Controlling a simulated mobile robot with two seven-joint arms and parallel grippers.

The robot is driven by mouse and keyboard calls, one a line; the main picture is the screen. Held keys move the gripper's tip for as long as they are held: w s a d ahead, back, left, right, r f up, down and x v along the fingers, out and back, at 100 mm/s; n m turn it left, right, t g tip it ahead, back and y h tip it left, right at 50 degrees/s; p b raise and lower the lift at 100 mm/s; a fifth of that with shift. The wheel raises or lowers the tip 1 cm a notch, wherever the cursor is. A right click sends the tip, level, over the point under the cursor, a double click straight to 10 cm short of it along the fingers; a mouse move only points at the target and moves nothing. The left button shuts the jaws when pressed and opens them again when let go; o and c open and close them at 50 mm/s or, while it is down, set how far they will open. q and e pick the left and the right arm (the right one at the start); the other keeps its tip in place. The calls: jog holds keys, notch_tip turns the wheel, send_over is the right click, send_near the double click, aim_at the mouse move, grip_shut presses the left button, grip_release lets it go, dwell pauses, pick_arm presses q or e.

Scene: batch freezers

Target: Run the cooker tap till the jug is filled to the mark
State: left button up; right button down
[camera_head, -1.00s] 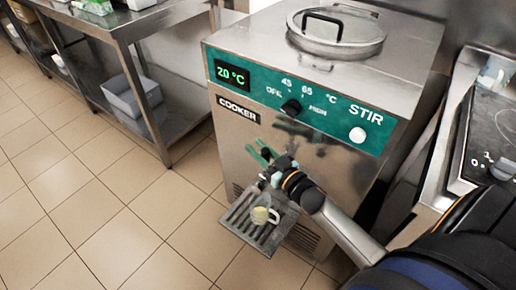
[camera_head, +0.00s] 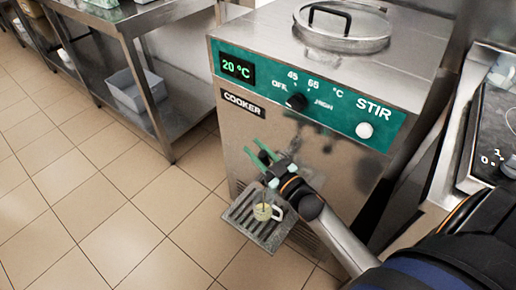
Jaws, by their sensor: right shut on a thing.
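The cooker (camera_head: 300,135) is a steel cabinet with a green panel; its display reads 20 °C. My right gripper (camera_head: 258,152), with green fingers, is at the cooker's lower front, shut on what appears to be the tap's handle. The fingers and wrist hide most of the tap. The small clear jug (camera_head: 262,212) stands upright on the slatted drip tray (camera_head: 243,217), below the gripper, its white handle to the right. Pale yellow shows in it, and a thin pale line seems to run down into it. The mark and exact level are too small to read. My left gripper is out of view.
A round lid (camera_head: 343,25) with a black handle covers the cooker's top. A knob (camera_head: 297,102) and a white STIR button (camera_head: 364,130) are on the panel. A steel table (camera_head: 130,25) with a grey bin (camera_head: 136,92) stands left. The tiled floor between is clear.

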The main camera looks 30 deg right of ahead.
jog(key=c, duration=0.6)
grip_release()
jog(key=s, duration=0.4)
jog(key=s+d, duration=0.1)
jog(key=s, duration=0.7)
jog(key=shift+s+d+f+p, duration=0.2)
jog(key=shift+d+f+p, duration=0.15)
jog(key=shift+f, duration=0.05)
